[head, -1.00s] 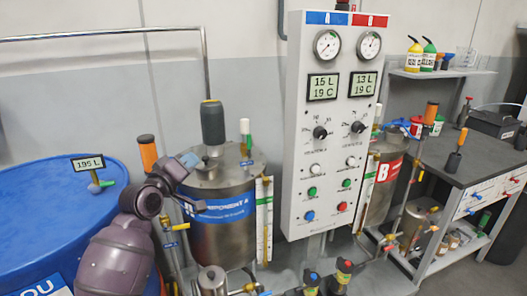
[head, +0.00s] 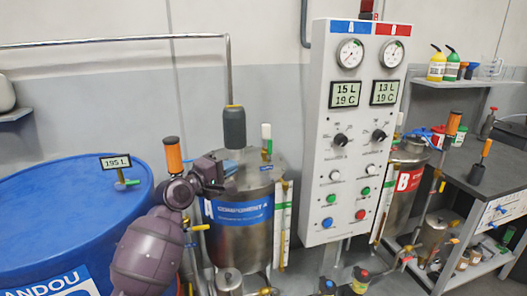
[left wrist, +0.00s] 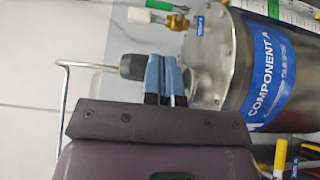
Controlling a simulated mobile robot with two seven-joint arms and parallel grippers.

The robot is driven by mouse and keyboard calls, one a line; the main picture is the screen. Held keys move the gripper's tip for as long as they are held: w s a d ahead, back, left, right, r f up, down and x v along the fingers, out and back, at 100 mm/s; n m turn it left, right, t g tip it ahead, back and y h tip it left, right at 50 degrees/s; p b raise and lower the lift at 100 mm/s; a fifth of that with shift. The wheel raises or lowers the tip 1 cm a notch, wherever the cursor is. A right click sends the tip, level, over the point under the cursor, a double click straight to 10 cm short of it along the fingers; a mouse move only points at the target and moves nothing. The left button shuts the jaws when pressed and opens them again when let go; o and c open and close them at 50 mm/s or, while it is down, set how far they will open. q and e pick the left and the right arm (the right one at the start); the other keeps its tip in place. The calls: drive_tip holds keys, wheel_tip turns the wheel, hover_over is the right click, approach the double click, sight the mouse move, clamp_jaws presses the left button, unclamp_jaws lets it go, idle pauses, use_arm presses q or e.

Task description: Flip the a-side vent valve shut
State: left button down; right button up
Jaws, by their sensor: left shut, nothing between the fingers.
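The component A tank (head: 243,233) is a steel vessel with a blue label, left of the control panel. On its lid stands a small brass valve fitting with a white and green cylinder (head: 266,140) and a blue tag, which looks like the a-side vent valve. In the left wrist view the brass fitting (left wrist: 178,21) is at the top, its blue tag (left wrist: 199,29) beside it; I cannot tell its handle position. My left gripper (head: 229,168) is at the lid's left side, shut and empty. Its blue fingertips (left wrist: 161,58) are apart from the valve. My right gripper is out of view.
A dark grey knob-like cylinder (head: 234,127) rises from the lid close to my left gripper. An orange-handled part (head: 173,155) stands left of it. A blue drum (head: 65,215) fills the left. The control panel (head: 352,200) stands right of the tank.

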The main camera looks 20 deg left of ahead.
use_arm(q)
approach(269, 148)
drive_tip(key=w, duration=0.1)
drive_tip(key=b+x, duration=0.1)
drive_tip(key=x, duration=0.5)
drive_tip(key=shift+s+d+f+b, duration=0.1)
drive_tip(key=shift+b, duration=0.25)
drive_tip(key=shift+w+d, duration=0.15)
drive_tip(key=shift+w, duration=0.2)
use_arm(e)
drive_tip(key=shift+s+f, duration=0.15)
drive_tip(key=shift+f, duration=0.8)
